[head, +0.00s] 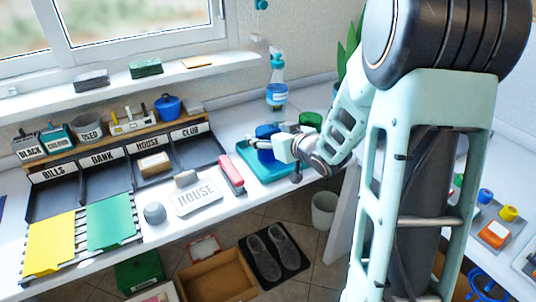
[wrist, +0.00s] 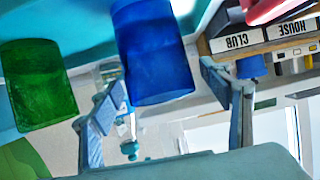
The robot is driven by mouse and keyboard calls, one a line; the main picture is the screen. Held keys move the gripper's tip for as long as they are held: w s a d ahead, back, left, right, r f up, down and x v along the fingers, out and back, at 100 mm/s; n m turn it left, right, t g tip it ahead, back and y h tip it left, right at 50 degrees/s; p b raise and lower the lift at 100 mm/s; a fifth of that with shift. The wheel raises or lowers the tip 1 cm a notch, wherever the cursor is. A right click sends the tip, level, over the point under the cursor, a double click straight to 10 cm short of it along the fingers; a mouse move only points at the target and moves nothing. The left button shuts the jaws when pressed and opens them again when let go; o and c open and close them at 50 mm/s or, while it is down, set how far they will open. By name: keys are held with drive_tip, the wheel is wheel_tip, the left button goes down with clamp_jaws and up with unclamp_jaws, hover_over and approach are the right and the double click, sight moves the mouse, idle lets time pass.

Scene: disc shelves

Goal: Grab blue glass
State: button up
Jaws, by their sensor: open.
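The blue glass (head: 267,131) stands on a teal tray (head: 254,171) on the counter in the head view. It shows large in the wrist view (wrist: 158,55), between the lines of my two fingers. My gripper (head: 279,147) is open and empty, close to the near side of the glass. In the wrist view my fingers (wrist: 163,82) are spread to either side of the glass's lower part in the picture; I cannot tell if either touches it. My gripper partly hides the glass in the head view.
A green glass (head: 311,120) stands close by on the right; it also shows in the wrist view (wrist: 38,88).

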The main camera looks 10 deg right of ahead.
drive_tip(key=c, duration=1.9)
clamp_jaws()
drive_tip(key=shift+r, duration=0.15)
drive_tip(key=shift+r+p, duration=0.65)
drive_tip(key=shift+r, duration=0.35)
drive_tip(key=s+d+r+p, duration=0.5)
drive_tip(key=s+r, duration=0.5)
drive_tip(key=s, duration=0.3)
drive_tip(key=shift+r+p, duration=0.35)
